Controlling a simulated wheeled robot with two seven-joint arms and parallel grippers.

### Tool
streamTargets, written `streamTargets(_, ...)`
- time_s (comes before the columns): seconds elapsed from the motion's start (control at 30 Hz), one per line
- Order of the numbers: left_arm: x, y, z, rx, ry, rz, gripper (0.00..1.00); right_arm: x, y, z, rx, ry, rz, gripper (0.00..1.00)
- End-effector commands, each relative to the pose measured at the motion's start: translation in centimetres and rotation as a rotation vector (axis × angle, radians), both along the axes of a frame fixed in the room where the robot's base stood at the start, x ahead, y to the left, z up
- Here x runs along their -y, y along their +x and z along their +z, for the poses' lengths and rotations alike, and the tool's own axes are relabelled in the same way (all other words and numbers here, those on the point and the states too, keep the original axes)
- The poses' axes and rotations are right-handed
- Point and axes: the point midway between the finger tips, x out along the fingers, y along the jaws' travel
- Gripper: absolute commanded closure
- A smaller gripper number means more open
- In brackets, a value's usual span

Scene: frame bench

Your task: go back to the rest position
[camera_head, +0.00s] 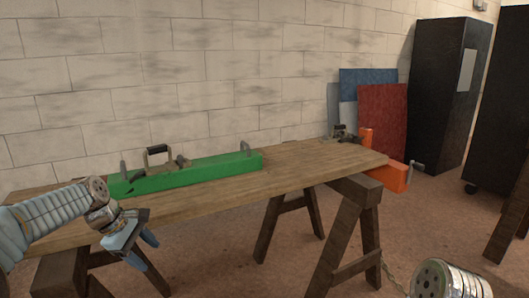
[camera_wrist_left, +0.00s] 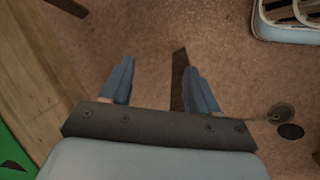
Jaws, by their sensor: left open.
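My left gripper (camera_head: 142,248) hangs at the front left edge of the wooden bench (camera_head: 235,196) in the head view. In the left wrist view my left gripper (camera_wrist_left: 160,85) shows two blue fingers spread wide, with only floor and part of a dark wooden leg seen between them. It is open and empty. Part of my right arm shows at the bottom right of the head view; its gripper is out of frame.
A long green beam (camera_head: 195,174) with metal clamps lies on the bench along the wall. Wooden trestle legs (camera_head: 340,240) stand below. Dark cabinets (camera_head: 440,95) and coloured panels (camera_head: 383,115) stand behind right. Floor is open right of the trestle.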

Motion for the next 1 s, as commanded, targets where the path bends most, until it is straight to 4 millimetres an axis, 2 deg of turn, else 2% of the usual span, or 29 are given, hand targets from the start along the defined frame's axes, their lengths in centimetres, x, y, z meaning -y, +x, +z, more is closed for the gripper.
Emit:
streamTargets(0.03, 1.5, 0.3, -3.8, -0.005, 0.014, -0.06, 0.39, 0.0, 0.0, 0.0, 0.0, 0.0, 0.0, 0.77)
streamTargets(0.1, 3.4, 0.4, -8.8, 0.012, 0.04, -0.153, 0.39, 0.0, 0.0, 0.0, 0.0, 0.0, 0.0, 0.77)
streamTargets(0.17, 5.1, 0.0, -13.1, 0.027, 0.063, -0.237, 0.39, 0.0, 0.0, 0.0, 0.0, 0.0, 0.0, 0.77)
streamTargets(0.2, 6.3, -0.6, -15.9, 0.036, 0.077, -0.294, 0.39, 0.0, 0.0, 0.0, 0.0, 0.0, 0.0, 0.77)
streamTargets(0.27, 8.1, -1.9, -19.9, 0.054, 0.097, -0.383, 0.39, 0.0, 0.0, 0.0, 0.0, 0.0, 0.0, 0.77)
streamTargets(0.3, 9.4, -3.0, -22.5, 0.067, 0.109, -0.444, 0.39, 0.0, 0.0, 0.0, 0.0, 0.0, 0.0, 0.77)
streamTargets(0.37, 11.3, -5.2, -26.2, 0.085, 0.126, -0.539, 0.39, 0.0, 0.0, 0.0, 0.0, 0.0, 0.0, 0.77)
streamTargets(0.4, 12.5, -6.9, -28.4, 0.1, 0.136, -0.604, 0.39, 0.0, 0.0, 0.0, 0.0, 0.0, 0.0, 0.77)
streamTargets(0.47, 14.3, -9.8, -31.5, 0.123, 0.148, -0.705, 0.39, 0.0, 0.0, 0.0, 0.0, 0.0, 0.0, 0.77)
streamTargets(0.5, 15.5, -11.8, -33.2, 0.139, 0.155, -0.771, 0.39, 0.0, 0.0, 0.0, 0.0, 0.0, 0.0, 0.77)
streamTargets(0.6, 17.8, -16.9, -36.3, 0.185, 0.166, -0.924, 0.39, 0.0, 0.0, 0.0, 0.0, 0.0, 0.0, 0.77)
streamTargets(0.73, 19.8, -22.1, -38.0, 0.236, 0.173, -1.071, 0.39, 0.0, 0.0, 0.0, 0.0, 0.0, 0.0, 0.77)
streamTargets(0.8, 20.3, -23.8, -38.4, 0.257, 0.175, -1.12, 0.39, 0.0, 0.0, 0.0, 0.0, 0.0, 0.0, 0.77)
streamTargets(0.87, 20.6, -24.7, -38.5, 0.268, 0.177, -1.146, 0.39, 0.0, 0.0, 0.0, 0.0, 0.0, 0.0, 0.77)
streamTargets(1.0, 20.7, -25.1, -38.6, 0.279, 0.181, -1.162, 0.39, 0.0, 0.0, 0.0, 0.0, 0.0, 0.0, 0.77)
